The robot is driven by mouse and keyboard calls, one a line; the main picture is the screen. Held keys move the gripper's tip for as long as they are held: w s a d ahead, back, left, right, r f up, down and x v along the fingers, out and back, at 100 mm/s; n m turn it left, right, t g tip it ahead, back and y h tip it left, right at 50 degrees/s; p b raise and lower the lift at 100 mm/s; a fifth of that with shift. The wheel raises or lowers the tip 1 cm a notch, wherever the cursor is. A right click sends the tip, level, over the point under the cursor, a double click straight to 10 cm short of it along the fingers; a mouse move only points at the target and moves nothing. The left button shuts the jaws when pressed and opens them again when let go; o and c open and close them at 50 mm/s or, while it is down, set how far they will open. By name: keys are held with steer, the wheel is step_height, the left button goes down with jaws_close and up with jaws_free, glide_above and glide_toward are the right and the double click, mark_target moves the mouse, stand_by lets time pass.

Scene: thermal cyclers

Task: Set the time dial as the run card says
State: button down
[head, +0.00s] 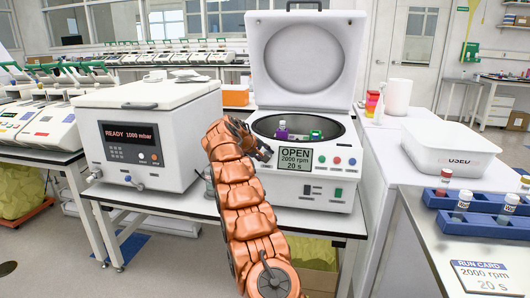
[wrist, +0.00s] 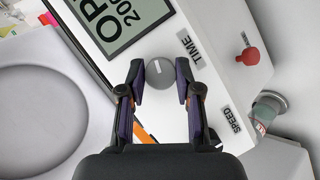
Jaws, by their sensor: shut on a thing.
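The centrifuge (head: 318,190) stands on the bench with its lid (head: 305,55) up. Its display (head: 295,158) reads OPEN, 2000 rpm, 20 s. The run card (head: 484,277) at the lower right reads 2000 rpm, 20 s. The time dial (wrist: 159,73) is a small grey knob with a pale pointer line, beside the TIME label (wrist: 190,46). My gripper (wrist: 158,85) is shut on the dial, a finger on each side. In the head view my gripper (head: 264,147) is at the left of the display, and the dial is hidden there.
A purple-topped item (head: 282,131) and a green one (head: 316,134) sit in the open chamber. A white vacuum unit (head: 150,135) is on the left. Blue racks (head: 485,213) with vials and a USED bin (head: 450,150) are on the right.

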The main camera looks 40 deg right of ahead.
steer(key=shift+m+y+p, duration=0.35)
steer(key=shift+m+y, duration=0.15)
steer(key=shift+m, duration=0.4)
steer(key=shift+s, duration=0.1)
steer(key=c, duration=0.8)
jaws_free()
steer(key=shift+r, duration=0.15)
